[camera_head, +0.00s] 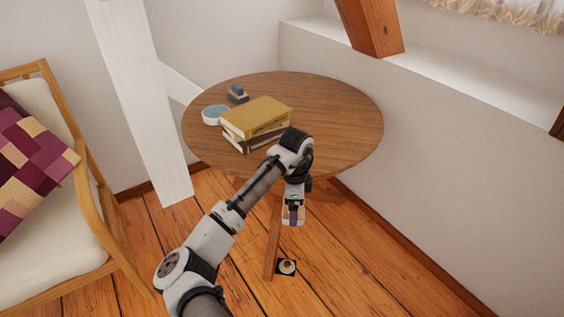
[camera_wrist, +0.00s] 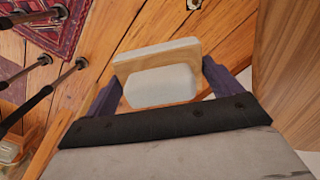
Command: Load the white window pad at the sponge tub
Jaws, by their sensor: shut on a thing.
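My gripper (camera_head: 293,205) hangs low beside the front edge of the round table, above the floor. In the wrist view its two purple fingers (camera_wrist: 162,82) are shut on the white window pad (camera_wrist: 160,87), a pale block with a light wooden part. The pad shows only small in the head view (camera_head: 292,220). A round white tub with a pale blue inside, likely the sponge tub (camera_head: 210,121), stands at the table's left side, well away from my gripper. My arm does not cover it.
The brown round table (camera_head: 345,120) also carries a stack of books (camera_head: 257,117) beside the tub and a small dark blue object (camera_head: 238,95) behind it. A cushioned chair (camera_head: 50,220) is at left, a white timber brace (camera_head: 135,90) behind, a wall at right.

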